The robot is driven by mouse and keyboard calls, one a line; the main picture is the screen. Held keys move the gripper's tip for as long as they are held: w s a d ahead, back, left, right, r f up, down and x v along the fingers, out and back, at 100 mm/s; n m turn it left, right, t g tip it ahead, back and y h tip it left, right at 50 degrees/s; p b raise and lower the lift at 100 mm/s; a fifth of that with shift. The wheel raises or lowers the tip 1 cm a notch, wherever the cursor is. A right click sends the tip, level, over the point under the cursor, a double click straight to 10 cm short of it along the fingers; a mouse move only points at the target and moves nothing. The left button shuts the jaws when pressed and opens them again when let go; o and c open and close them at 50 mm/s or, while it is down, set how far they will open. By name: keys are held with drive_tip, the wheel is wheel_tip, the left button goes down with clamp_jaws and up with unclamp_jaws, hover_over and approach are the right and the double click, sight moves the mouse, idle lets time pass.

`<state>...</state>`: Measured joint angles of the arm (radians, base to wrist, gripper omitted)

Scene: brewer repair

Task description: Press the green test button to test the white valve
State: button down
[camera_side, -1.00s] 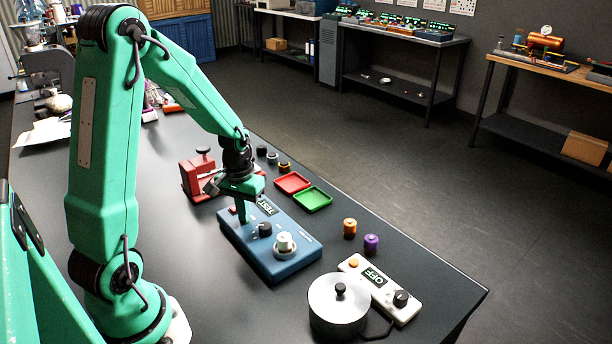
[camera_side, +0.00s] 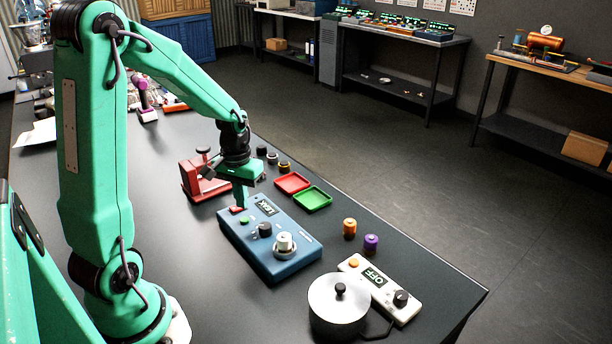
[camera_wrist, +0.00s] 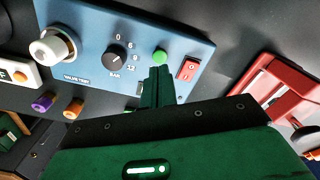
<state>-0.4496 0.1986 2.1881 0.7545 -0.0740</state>
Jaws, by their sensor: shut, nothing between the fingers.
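The blue tester box (camera_side: 282,259) lies on the dark bench. Its green test button (camera_side: 244,220) is uncovered and also shows in the wrist view (camera_wrist: 160,56). The white valve (camera_side: 284,241) sits upright in the socket at the box's near end; the wrist view shows it at the upper left (camera_wrist: 50,48). The tester's display (camera_side: 265,207) appears to read LEAK. My gripper (camera_side: 240,205) is shut and empty, its tips above the box close to the button, apart from it. In the wrist view the tips (camera_wrist: 157,70) point at the button.
A black bar knob (camera_side: 265,229) and a red switch (camera_wrist: 188,70) flank the button. A red fixture (camera_side: 200,180) stands behind the box. Red (camera_side: 292,183) and green (camera_side: 313,198) trays lie to the right. A pot (camera_side: 338,308) and a white OFF controller (camera_side: 380,290) stand in front.

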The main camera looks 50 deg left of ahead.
sight(246, 221)
drive_tip(key=shift+r, duration=0.1)
idle(0.3)
wheel_tip(246, 221, up, 6)
idle(0.8)
idle(0.9)
drive_tip(key=s+d+r+m+t, duration=0.2)
drive_tip(key=s+d+r+m, duration=0.1)
drive_tip(key=d, duration=0.4)
drive_tip(key=s+d+r+m+t, duration=0.3)
drive_tip(key=s+d+r, duration=0.3)
drive_tip(key=d, duration=0.2)
drive_tip(key=shift+r+t, duration=0.3)
drive_tip(key=shift+r, duration=0.1)
